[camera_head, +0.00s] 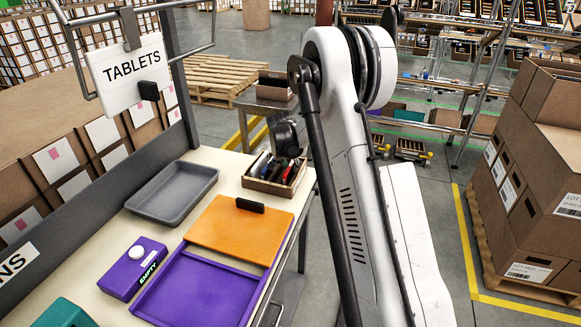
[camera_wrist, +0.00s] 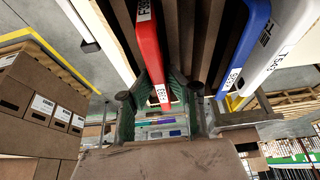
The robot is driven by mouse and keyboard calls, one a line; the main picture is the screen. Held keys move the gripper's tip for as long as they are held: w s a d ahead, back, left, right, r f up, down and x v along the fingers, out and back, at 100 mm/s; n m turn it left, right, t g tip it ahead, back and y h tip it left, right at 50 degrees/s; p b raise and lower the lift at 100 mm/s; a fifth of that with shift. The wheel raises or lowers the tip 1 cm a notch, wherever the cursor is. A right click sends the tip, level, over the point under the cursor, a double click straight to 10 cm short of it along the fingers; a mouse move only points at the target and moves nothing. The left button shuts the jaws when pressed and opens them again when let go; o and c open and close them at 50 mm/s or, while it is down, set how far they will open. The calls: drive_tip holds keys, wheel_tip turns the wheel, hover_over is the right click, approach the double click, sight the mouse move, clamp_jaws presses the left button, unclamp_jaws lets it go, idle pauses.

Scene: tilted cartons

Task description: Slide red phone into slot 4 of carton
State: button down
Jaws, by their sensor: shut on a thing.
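The carton (camera_head: 268,187) is a small brown box with dividers at the far right end of the table. Several phones stand on edge in it. My gripper (camera_wrist: 160,103) is shut on the red phone (camera_wrist: 149,45), which has white labels and lies between the fingers in the wrist view. The red phone is beside brown dividers (camera_wrist: 205,40); how deep it sits in a slot I cannot tell. A blue phone (camera_wrist: 242,45) and a white phone (camera_wrist: 284,45) stand to its right. In the head view my gripper is at the carton, with its fingertips hidden.
A grey tray (camera_head: 173,192) lies left of the carton. An orange panel (camera_head: 222,226), a purple tray (camera_head: 205,290) and a purple box marked EMPTY (camera_head: 133,268) are nearer. A TABLETS sign (camera_head: 128,72) hangs at upper left. Stacked cartons (camera_head: 530,190) stand at right, off the table.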

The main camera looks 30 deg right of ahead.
drive_tip(key=shift+f+b, duration=0.3)
drive_tip(key=shift+b, duration=0.1)
idle(0.4)
idle(0.4)
drive_tip(key=c, duration=1.6)
unclamp_jaws()
drive_tip(key=shift+c, duration=0.2)
drive_tip(key=v, duration=1.2)
drive_tip(key=shift+r, duration=0.1)
wheel_tip(320, 180, up, 7)
drive_tip(key=p, duration=0.3)
